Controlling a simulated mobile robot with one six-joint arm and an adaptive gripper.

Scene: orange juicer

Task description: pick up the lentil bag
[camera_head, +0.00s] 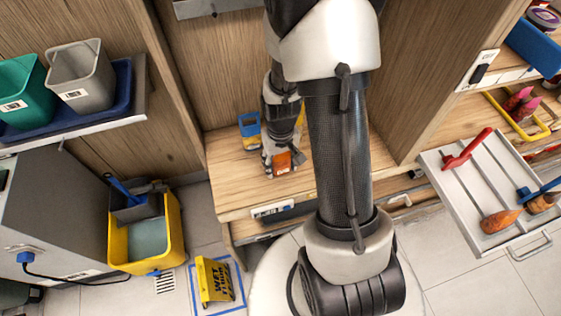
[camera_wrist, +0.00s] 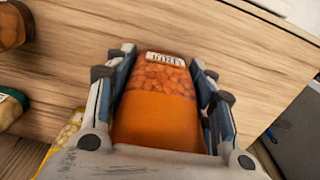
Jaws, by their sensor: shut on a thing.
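The lentil bag (camera_wrist: 158,105) is an orange packet with a clear window of lentils and a white label. In the wrist view it lies between the two fingers of my gripper (camera_wrist: 160,95), which is shut on it. The finger pads press along both sides of the bag. In the head view the bag (camera_head: 283,163) shows small and orange at the end of my arm, by my gripper (camera_head: 280,160), over the wooden counter. I cannot tell whether the bag still touches the counter.
A blue and yellow packet (camera_head: 249,130) stands on the wooden counter (camera_head: 235,190) behind my gripper. Jars and packets (camera_wrist: 10,105) show at the left of the wrist view. An open drawer with tools (camera_head: 470,180) is at the right. A yellow bucket (camera_head: 150,240) stands on the floor.

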